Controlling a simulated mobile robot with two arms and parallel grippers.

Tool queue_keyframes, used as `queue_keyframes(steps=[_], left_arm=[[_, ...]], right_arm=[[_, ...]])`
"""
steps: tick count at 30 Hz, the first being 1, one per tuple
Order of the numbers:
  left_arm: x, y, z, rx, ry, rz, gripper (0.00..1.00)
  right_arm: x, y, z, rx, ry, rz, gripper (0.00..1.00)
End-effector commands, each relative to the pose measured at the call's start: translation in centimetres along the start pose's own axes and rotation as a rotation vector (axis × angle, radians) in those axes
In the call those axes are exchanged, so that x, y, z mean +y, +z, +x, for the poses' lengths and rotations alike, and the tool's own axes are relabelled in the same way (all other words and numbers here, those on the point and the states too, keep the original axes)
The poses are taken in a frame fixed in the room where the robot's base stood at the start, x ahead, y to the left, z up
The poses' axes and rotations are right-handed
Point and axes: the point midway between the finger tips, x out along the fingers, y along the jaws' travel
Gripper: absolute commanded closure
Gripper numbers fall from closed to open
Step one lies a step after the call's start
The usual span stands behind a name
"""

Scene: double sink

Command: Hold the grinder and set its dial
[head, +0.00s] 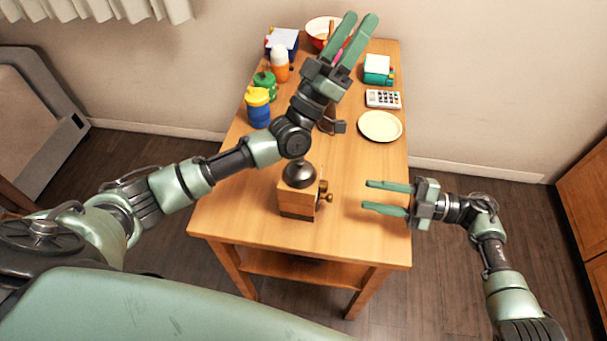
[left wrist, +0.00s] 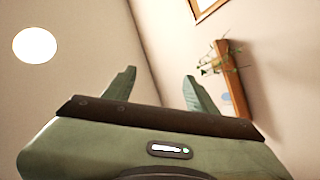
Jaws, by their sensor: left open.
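The grinder (head: 298,197) stands upright near the front of the wooden table in the head view. It has a wooden box body, a dark round top and brass knobs on its right side; which knob is the dial I cannot tell. My left gripper (head: 357,38) is open and raised, pointing away from the grinder over the table's far end. In the left wrist view its fingers (left wrist: 160,85) are apart with nothing between them. My right gripper (head: 372,197) is open and empty, to the right of the grinder, its fingers pointing left toward the brass knobs, apart from them.
On the table (head: 350,240) stand a blue cup with yellow lid (head: 258,108), a green jar (head: 266,84), an orange bottle (head: 280,66), a cream plate (head: 380,126), a calculator (head: 383,99), a teal box (head: 378,69) and a bowl (head: 318,27). The front right is clear.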

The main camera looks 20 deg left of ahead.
Motion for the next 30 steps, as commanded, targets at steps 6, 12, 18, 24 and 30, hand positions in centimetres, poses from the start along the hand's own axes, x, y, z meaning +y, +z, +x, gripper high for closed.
queue_keyframes(steps=[6,12,18,24,30], left_arm=[[3.7,1.3,-4.0,0.198,-0.162,-0.565,0.43],[2.8,1.5,-10.7,0.564,-0.436,-1.144,0.43],[1.9,3.5,-20.7,1.111,-0.739,-1.613,0.43],[2.8,5.1,-26.7,1.47,-0.884,-1.769,0.43],[2.5,5.7,-28.2,1.574,-0.919,-1.797,0.43]], right_arm=[[0.0,0.0,0.0,0.0,0.0,0.0,0.64],[0.0,0.0,0.0,0.0,0.0,0.0,0.64],[0.0,0.0,0.0,0.0,0.0,0.0,0.64],[0.0,0.0,0.0,0.0,0.0,0.0,0.64],[0.0,0.0,0.0,0.0,0.0,0.0,0.64]])
